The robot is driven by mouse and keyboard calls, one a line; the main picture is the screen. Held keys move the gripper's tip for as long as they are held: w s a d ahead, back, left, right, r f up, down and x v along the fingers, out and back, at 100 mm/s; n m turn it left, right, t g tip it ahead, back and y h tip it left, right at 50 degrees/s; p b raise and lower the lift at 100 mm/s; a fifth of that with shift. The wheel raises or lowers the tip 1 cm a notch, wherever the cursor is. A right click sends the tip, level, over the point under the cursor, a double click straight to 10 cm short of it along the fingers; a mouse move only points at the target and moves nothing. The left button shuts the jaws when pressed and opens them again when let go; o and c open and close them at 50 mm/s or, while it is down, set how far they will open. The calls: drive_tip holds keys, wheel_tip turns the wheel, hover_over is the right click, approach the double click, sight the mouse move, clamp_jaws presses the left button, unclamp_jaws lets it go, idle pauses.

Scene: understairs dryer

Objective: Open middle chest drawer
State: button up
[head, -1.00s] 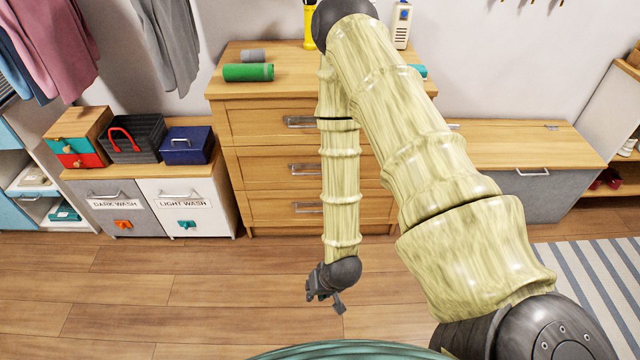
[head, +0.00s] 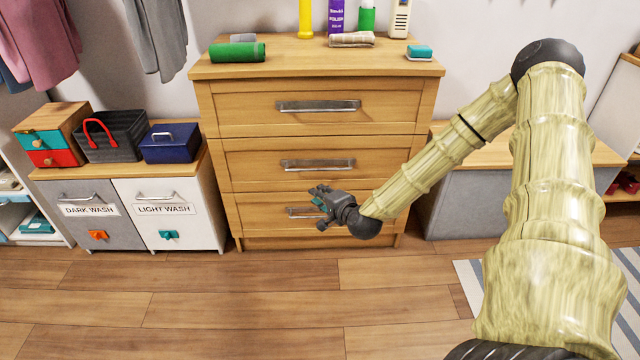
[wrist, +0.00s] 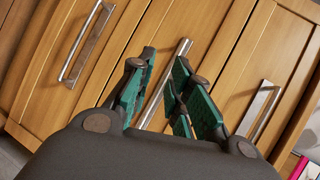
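The wooden chest (head: 290,90) has three drawers, each with a silver bar handle, and all look closed. The middle drawer (head: 250,165) has its handle (head: 318,165) in clear view. My gripper (head: 318,196) appears just below that handle, overlapping the bottom drawer (head: 255,213) and part of its handle. In the wrist view, my gripper (wrist: 160,82) is open, its teal-padded fingers apart. The middle handle (wrist: 182,52) shows between and beyond the fingers, partly hidden. I cannot tell whether they touch it.
The dark wash hamper (head: 88,225) and light wash hamper (head: 170,225) stand left of the chest. A grey bench (head: 470,205) is to the right. Bottles and rolled cloths, including a green roll (head: 237,52), sit on top. Wooden floor (head: 220,300) in front is clear.

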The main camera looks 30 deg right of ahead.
sight(320, 170)
drive_tip(key=w+d+m+t+h+b, duration=0.2)
drive_tip(key=d+m+b, duration=0.1)
drive_tip(key=d, duration=0.3)
drive_tip(key=shift+b+x, duration=1.55)
drive_tip(key=shift+x, duration=3.7)
drive_tip(key=shift+r, duration=0.2)
clamp_jaws()
